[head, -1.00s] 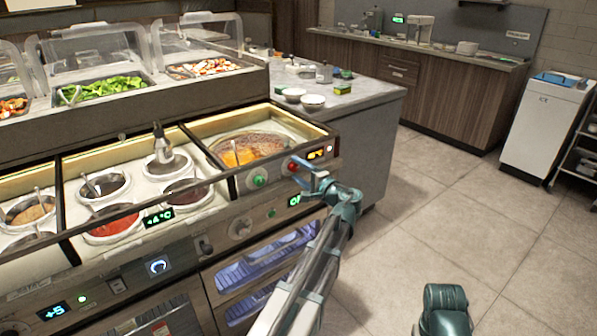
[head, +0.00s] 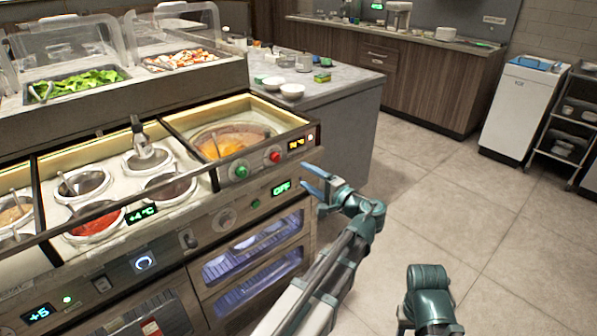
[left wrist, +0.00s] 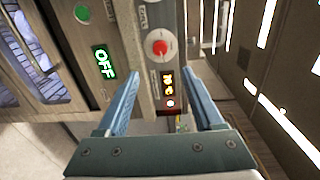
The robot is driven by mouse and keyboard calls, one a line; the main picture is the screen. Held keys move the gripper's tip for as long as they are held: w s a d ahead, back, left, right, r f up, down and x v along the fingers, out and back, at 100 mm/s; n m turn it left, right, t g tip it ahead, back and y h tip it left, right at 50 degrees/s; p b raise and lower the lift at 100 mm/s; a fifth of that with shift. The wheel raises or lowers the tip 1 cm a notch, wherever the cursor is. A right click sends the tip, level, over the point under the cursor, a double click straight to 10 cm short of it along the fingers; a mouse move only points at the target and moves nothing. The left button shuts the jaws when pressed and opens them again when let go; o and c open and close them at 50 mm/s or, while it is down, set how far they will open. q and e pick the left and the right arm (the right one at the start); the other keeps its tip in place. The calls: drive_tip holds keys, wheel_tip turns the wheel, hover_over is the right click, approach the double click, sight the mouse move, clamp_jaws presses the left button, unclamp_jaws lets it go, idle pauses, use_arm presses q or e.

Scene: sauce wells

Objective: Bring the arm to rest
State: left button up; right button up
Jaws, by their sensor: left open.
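My left gripper (head: 314,178) is open and empty in the head view, in front of the right end of the serving counter's panel. Its blue fingers are apart, below and right of a red knob (head: 275,157) and a small lit display (head: 296,145). In the left wrist view, the open fingers (left wrist: 168,100) frame the panel's edge, with the red knob (left wrist: 159,43) and the lit display (left wrist: 168,85) beyond them. An "OFF" display (left wrist: 104,62) is to the left. I cannot tell the exact gap to the panel. My right gripper is not in view.
The serving counter has sauce wells (head: 95,222) and a heated well (head: 232,140) on the left. A worktop with white bowls (head: 292,91) stands behind. A white cabinet (head: 520,108) and shelf rack stand at the right. The tiled floor (head: 450,200) between is clear.

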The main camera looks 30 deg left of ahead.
use_arm(q)
drive_tip(key=shift+s+d, duration=0.2)
drive_tip(key=shift+d, duration=0.25)
drive_tip(key=s+d+r+g+h+p, duration=0.1)
drive_tip(key=s+d+g+h+p, duration=0.2)
drive_tip(key=s+d+h+p, duration=0.4)
drive_tip(key=s+d+r+n+g+h+p, duration=0.1)
drive_tip(key=s+d+g+h+p, duration=0.3)
drive_tip(key=s+d+p, duration=1)
drive_tip(key=d+r+h+p, duration=0.1)
drive_tip(key=d+h+p, duration=0.2)
drive_tip(key=shift+s+r+h, duration=0.15)
drive_tip(key=shift+s+h, duration=0.25)
